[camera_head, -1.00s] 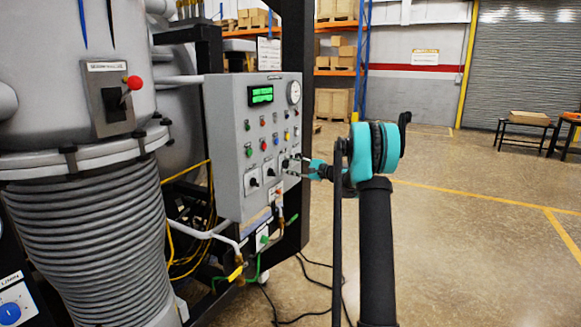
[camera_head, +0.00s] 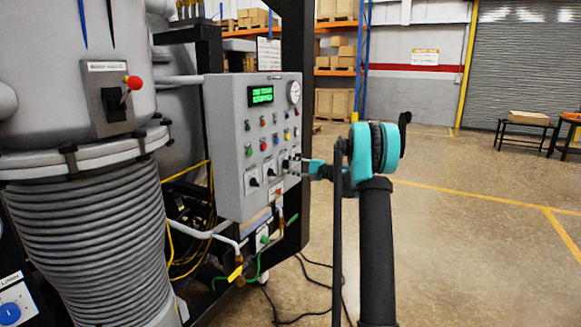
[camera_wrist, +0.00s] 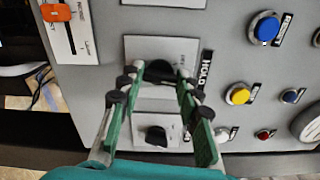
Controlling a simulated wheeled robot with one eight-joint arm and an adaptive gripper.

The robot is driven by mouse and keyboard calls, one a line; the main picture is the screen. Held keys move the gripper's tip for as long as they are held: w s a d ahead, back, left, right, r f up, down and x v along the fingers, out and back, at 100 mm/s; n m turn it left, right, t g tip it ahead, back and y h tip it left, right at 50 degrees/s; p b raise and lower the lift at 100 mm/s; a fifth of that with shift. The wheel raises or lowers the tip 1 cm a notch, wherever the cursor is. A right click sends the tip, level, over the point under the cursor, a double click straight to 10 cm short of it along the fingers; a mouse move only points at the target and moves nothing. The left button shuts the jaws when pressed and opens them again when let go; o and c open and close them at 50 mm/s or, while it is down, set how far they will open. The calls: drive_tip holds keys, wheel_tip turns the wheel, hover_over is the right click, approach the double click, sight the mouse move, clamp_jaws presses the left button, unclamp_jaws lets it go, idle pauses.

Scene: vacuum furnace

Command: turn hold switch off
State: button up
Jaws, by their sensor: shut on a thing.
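The hold switch (camera_wrist: 160,70) is a black rotary knob on a pale plate, beside a black HOLD label (camera_wrist: 206,69) in the wrist view. My gripper (camera_wrist: 157,78) has its fingertips on both sides of this knob and is shut on it. The fingers partly hide the knob, so its exact pointing direction is unclear. In the head view, my gripper (camera_head: 296,167) reaches from the right to the rightmost knob of the grey control panel (camera_head: 228,140). The panel's green display (camera_head: 261,95) shows text too small to read.
Another black knob (camera_wrist: 157,135) sits between the fingers, nearer the palm. A blue button (camera_wrist: 265,28) and a yellow button (camera_wrist: 238,95) lie to the right. An orange-handled switch (camera_wrist: 57,12) is at the upper left. Open floor (camera_head: 460,240) lies right of the arm.

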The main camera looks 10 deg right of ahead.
drive_tip(key=shift+n, duration=3.9)
drive_tip(key=o, duration=1.2)
drive_tip(key=shift+c, duration=0.2)
drive_tip(key=shift+s+d, duration=0.1)
drive_tip(key=v, duration=1.2)
